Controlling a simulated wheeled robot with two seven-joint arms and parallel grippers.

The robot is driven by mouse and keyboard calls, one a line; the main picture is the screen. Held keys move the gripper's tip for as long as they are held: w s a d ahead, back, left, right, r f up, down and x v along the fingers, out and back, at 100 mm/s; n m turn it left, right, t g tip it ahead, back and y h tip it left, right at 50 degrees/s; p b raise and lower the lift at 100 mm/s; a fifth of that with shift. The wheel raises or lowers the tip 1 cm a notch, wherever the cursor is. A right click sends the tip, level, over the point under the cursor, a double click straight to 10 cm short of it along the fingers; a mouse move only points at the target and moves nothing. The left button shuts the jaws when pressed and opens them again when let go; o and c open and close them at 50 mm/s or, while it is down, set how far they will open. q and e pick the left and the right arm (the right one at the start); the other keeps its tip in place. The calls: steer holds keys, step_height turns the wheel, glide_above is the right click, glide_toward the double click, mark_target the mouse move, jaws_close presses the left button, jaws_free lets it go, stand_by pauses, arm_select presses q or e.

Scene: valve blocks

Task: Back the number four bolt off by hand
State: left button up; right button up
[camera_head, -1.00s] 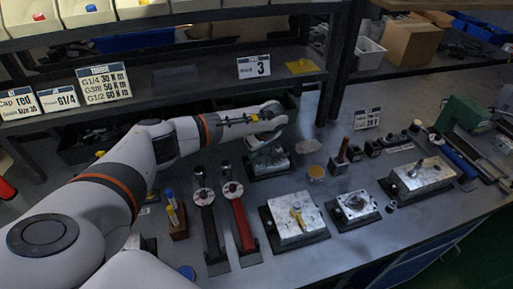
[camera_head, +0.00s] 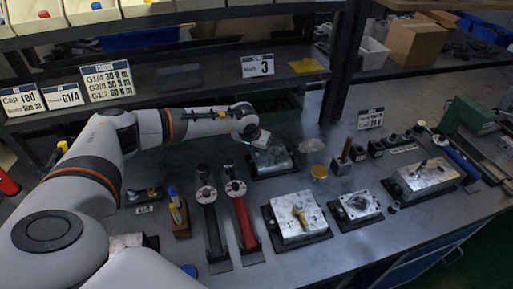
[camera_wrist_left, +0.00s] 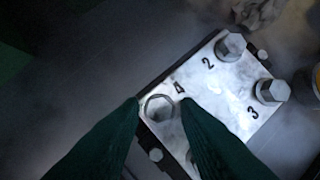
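In the left wrist view a metal valve block (camera_wrist_left: 225,85) carries hex bolts beside the stamped numbers 2, 3 and 4. The number four bolt (camera_wrist_left: 159,108) lies between the tips of my left gripper (camera_wrist_left: 160,103). The two dark green fingers are apart, with a narrow gap on each side of the bolt head; whether they touch it is unclear. In the head view my left gripper (camera_head: 254,138) is at the back edge of the same block (camera_head: 272,160). A further bolt is partly hidden behind the right finger. My right gripper is not in view.
A black-handled and a red-handled tool (camera_head: 244,220) lie in front. An orange-yellow round container (camera_head: 318,172) stands beside the block. A shelf (camera_head: 200,85) runs behind the arm.

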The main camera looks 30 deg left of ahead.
arm_select(q)
steer(key=shift+a, duration=0.1)
stand_by(0.5)
jaws_close()
steer(key=n, duration=0.1)
steer(key=n+y, duration=0.1)
steer(key=n, duration=0.1)
steer(key=n+y, duration=0.1)
steer(key=shift+w+d+n+g, duration=0.15)
steer(key=shift+d+n+g, duration=0.15)
steer(key=shift+n, duration=0.1)
steer(key=n, duration=0.3)
steer(key=n+g+y, duration=0.1)
steer(key=n, duration=0.1)
steer(key=shift+w+d+n+g, duration=0.2)
steer(key=shift+n+g, duration=0.1)
steer(key=shift+n, duration=0.1)
steer(key=n+g, duration=0.1)
steer(key=n, duration=0.1)
steer(key=n+g+y, duration=0.1)
steer(key=n, duration=0.2)
steer(key=shift+w, duration=0.2)
steer(key=n+g, duration=0.1)
steer(key=n, duration=0.2)
steer(key=n+g, duration=0.1)
steer(key=n, duration=0.2)
steer(key=shift+w+a+h, duration=0.1)
steer(key=shift+w+h, duration=0.05)
steer(key=shift+h, duration=0.15)
